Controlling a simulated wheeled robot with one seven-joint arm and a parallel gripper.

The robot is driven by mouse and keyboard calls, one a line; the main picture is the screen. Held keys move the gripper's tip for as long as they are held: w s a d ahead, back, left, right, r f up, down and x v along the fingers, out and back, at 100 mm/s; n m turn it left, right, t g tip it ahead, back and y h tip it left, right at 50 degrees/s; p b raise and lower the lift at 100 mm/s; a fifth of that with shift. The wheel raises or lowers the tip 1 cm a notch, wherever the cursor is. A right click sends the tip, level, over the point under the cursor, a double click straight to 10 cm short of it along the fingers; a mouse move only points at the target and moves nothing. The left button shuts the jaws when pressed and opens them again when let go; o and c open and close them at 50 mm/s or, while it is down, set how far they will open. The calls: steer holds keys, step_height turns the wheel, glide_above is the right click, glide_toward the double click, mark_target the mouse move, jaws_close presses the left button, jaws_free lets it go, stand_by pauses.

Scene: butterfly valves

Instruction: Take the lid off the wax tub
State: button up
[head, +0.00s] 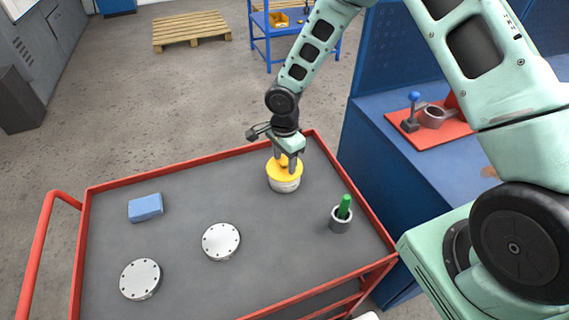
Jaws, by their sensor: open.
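The wax tub (284,184) is a short whitish cylinder standing upright on the trolley top near its back right. Its yellow lid (272,173) sits on top of it, with a raised knob in the middle. My gripper (286,163) points down directly over the lid, its fingers apart around the knob. The fingers partly hide the knob, so I cannot tell whether they touch it.
The grey trolley top (185,205) has a raised red rim. It carries a blue block (146,207), two round metal discs (221,241) (140,279) and a grey cup with a green object (343,212). A blue workbench (380,150) stands to the right.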

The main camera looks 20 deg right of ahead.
steer(key=shift+f, duration=0.15)
steer(key=c, duration=1.1)
steer(key=shift+o, duration=0.2)
